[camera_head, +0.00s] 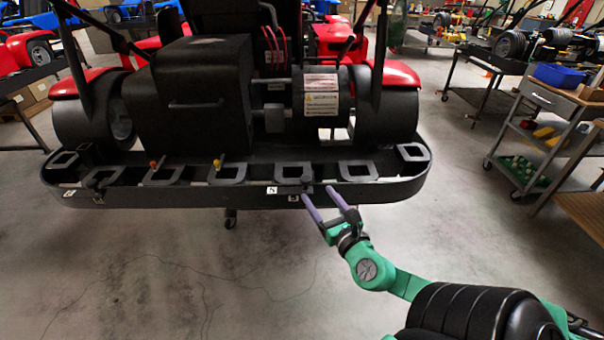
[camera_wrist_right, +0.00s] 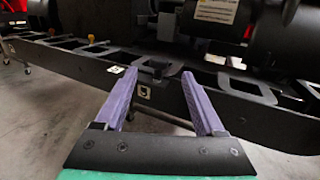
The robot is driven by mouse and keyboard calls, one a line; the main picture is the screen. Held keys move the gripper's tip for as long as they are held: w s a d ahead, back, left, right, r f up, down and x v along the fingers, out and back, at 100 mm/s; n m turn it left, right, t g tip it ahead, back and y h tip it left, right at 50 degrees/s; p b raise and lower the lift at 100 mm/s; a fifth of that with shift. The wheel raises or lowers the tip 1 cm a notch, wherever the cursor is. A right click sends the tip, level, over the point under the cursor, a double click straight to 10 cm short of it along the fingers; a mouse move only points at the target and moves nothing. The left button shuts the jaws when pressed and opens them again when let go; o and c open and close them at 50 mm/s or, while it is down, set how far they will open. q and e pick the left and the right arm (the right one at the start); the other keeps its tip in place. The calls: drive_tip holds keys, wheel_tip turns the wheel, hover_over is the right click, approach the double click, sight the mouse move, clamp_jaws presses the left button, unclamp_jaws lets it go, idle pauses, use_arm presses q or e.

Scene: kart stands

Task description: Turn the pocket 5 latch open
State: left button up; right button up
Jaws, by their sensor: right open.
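The black bumper tray (camera_head: 200,194) at the rear of the kart has a row of square pocket frames. A white label reading 5 (camera_head: 272,190) is on its front wall, below a pocket frame (camera_head: 293,168). A small dark latch (camera_head: 307,186) appears at the rim there; how it is turned is too small to tell. It seems to show between my fingers in the wrist view (camera_wrist_right: 157,72). My right gripper (camera_head: 319,194) is open, its purple fingers pointing at the tray's front wall around the latch area. Contact cannot be told. My left gripper is not in view.
Orange (camera_head: 153,165) and yellow (camera_head: 217,163) knobs stand on pockets further left. The kart's black box (camera_head: 190,95) and wheel (camera_head: 390,105) rise behind the tray. A grey cart (camera_head: 530,130) stands at the right. The floor in front is clear.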

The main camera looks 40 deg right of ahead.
sight(305, 178)
drive_tip(key=p+x, duration=0.1)
drive_tip(key=x, duration=1)
drive_tip(key=shift+w, duration=0.3)
